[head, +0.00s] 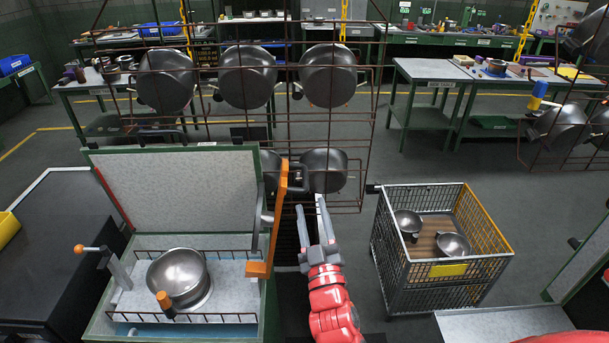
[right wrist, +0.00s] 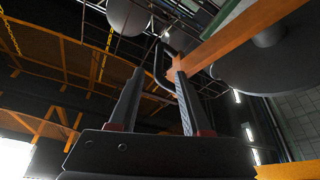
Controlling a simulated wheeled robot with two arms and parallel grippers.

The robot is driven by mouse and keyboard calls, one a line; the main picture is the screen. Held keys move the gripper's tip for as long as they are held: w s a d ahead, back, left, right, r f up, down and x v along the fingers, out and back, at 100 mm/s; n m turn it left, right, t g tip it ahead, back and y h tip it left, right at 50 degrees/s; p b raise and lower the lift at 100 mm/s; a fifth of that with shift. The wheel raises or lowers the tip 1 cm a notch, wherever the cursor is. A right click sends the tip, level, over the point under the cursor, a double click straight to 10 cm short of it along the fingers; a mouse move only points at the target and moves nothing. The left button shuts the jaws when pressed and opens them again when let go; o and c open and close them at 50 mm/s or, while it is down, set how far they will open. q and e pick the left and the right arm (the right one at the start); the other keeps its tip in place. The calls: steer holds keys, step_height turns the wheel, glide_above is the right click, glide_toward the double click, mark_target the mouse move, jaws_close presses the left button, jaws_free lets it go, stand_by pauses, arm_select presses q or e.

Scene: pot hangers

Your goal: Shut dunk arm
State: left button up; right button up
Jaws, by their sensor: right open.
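The dunk arm looks to be the orange bar (head: 276,215) standing steeply at the right side of the dunk tank (head: 105,325). A dark loop handle (head: 297,178) sits near its upper end. My right gripper (head: 311,207) is open and empty, just right of the bar and below the handle in the head view. In the right wrist view the orange bar (right wrist: 240,32) runs to the upper right, and the dark handle (right wrist: 160,66) shows between and beyond the open fingertips. Contact cannot be told. My left gripper is not in view.
A steel pot (head: 180,276) sits in the tank's wire basket, below a raised lid (head: 175,190). A rack (head: 375,90) with several hanging pots stands behind. A wire cart (head: 440,275) with two pots is at right. Floor shows between tank and cart.

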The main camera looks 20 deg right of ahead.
mark_target(305, 176)
steer(key=p+x, duration=0.1)
steer(key=x, duration=0.3)
steer(key=p+x, duration=0.2)
steer(key=x, duration=0.2)
steer(key=shift+s+r, duration=0.1)
steer(key=shift+r, duration=0.15)
steer(key=shift+w+d, duration=0.1)
steer(key=shift+w, duration=0.3)
jaws_close()
stand_by(0.6)
